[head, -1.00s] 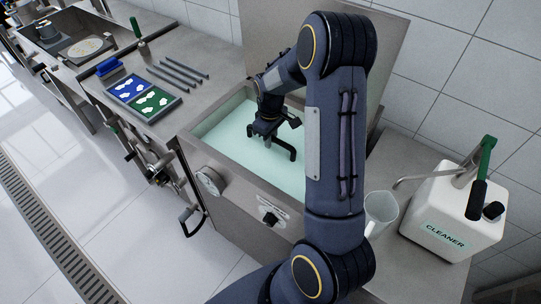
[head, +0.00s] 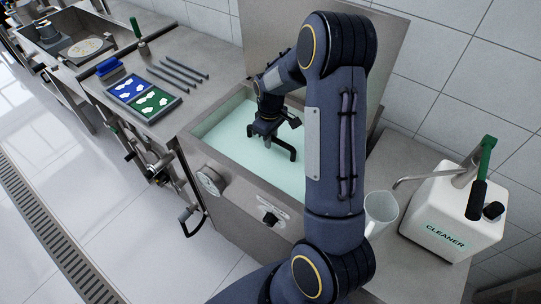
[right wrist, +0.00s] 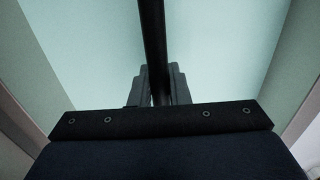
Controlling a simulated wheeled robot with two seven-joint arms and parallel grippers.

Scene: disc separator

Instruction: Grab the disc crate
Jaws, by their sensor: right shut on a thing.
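My right gripper (head: 267,130) is low over the tank of pale teal liquid (head: 226,130). It is shut on a dark bar-like handle (head: 291,154), which I take to be the disc crate's. In the right wrist view the handle (right wrist: 152,38) runs as a dark bar up from between the two fingers (right wrist: 158,85). The rest of the crate is not visible; the cloudy liquid and my arm hide what is below. My left gripper is not in view.
The steel tank walls stand close around the gripper, and a raised lid (head: 277,36) is behind it. A white cleaner jug (head: 432,206) and a clear pitcher (head: 380,209) stand at right. Blue and green trays (head: 154,102) and grey rods (head: 178,72) lie on the left counter.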

